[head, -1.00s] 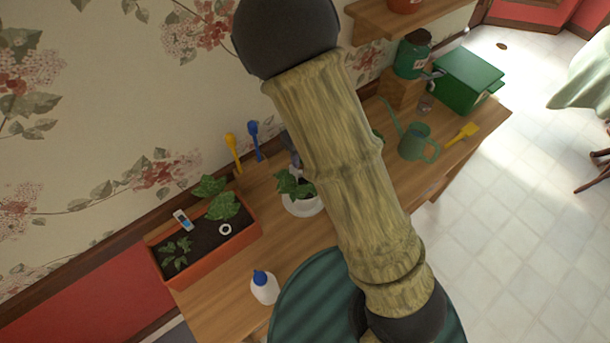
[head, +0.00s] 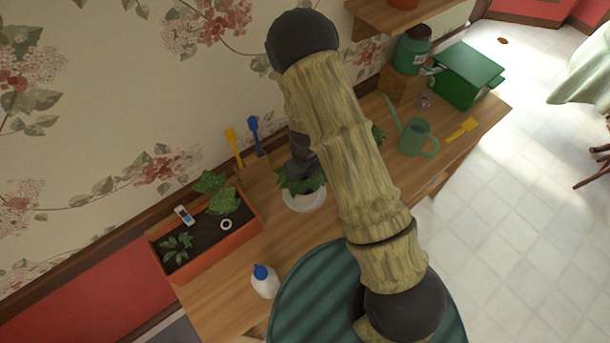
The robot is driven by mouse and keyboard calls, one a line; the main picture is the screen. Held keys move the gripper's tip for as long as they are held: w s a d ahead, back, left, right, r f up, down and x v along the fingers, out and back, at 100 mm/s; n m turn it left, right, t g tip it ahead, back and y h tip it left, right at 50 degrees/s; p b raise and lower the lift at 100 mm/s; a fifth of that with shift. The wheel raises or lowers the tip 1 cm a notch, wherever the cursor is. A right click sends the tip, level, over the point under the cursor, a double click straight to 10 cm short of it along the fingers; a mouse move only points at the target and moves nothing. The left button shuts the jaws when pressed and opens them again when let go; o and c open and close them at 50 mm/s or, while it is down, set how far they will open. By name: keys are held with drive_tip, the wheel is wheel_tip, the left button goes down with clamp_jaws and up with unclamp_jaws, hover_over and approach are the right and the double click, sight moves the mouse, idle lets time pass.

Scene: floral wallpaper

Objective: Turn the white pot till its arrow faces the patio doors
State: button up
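The white pot (head: 306,201) with a leafy green plant (head: 293,183) stands on the wooden bench, partly behind my arm. No arrow on the pot can be made out. My gripper (head: 303,170) is a dark shape directly over the plant, close above or among its leaves. Its fingertips are not clear, so I cannot tell whether it is open or touches the pot. The patio doors cannot be made out.
An orange planter (head: 215,254) stands left of the pot, with yellow (head: 234,146) and blue (head: 254,135) tools behind. A white bottle (head: 264,281) stands in front. A green watering can (head: 418,139), yellow scoop (head: 461,129) and green box (head: 467,75) are right.

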clamp_jaws()
drive_tip(key=shift+r+p, duration=0.25)
drive_tip(key=shift+p, duration=0.1)
idle(0.7)
drive_tip(key=shift+m+p, duration=0.4)
drive_tip(key=shift+f+m, duration=0.1)
drive_tip(key=shift+m, duration=0.3)
